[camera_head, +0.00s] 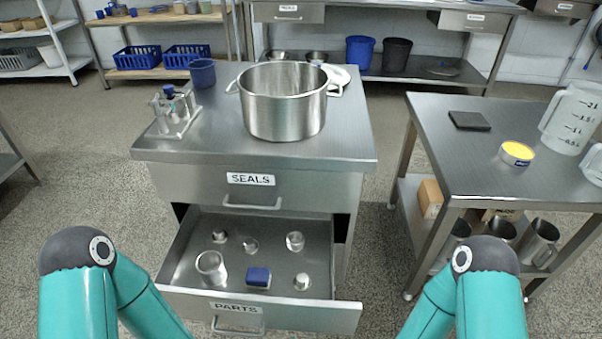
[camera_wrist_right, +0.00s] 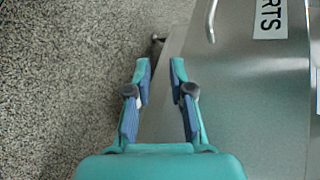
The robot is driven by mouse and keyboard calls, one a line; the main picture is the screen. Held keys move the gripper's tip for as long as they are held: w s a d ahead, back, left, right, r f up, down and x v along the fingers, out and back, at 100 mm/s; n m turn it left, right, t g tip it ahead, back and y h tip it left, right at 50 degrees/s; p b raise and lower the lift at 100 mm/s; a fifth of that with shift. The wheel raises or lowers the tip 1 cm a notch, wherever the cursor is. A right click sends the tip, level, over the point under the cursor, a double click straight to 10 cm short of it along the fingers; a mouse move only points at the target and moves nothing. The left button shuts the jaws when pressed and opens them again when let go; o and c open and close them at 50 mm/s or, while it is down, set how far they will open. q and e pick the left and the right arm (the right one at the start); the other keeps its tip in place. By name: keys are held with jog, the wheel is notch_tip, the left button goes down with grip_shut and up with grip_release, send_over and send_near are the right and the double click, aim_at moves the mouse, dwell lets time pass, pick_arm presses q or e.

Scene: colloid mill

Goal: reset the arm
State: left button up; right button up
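My right gripper (camera_wrist_right: 160,85) shows in the right wrist view with its two fingers apart and nothing between them. It points past a metal front with a handle (camera_wrist_right: 211,22) and a label reading "RTS" at the top. In the head view only teal arm links show, my left arm at lower left and my right arm at lower right. Neither gripper is visible in the head view. The left gripper is in no view.
The PARTS drawer (camera_head: 330,314) is pulled out and holds several small metal parts and a blue block (camera_head: 258,277). Above it, the closed SEALS drawer (camera_head: 300,182) sits under a steel top with a large pot (camera_head: 284,108). A side table (camera_head: 450,135) stands right.

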jog(key=s+d+f+n+g+h+p, duration=0.1)
jog(key=s+d+f+n+g+h, duration=0.1)
jog(key=s+d+n+g+h, duration=0.3)
jog(key=s+d+f+n+h, duration=0.1)
jog(key=s+d+f+h, duration=0.15)
jog(key=d, duration=0.55)
notch_tip(320, 180, up, 30)
jog(key=p, duration=3.1)
jog(key=shift+w+a+r+y, duration=0.15)
jog(key=shift+w+y, duration=0.1)
jog(key=shift+y, duration=0.1)
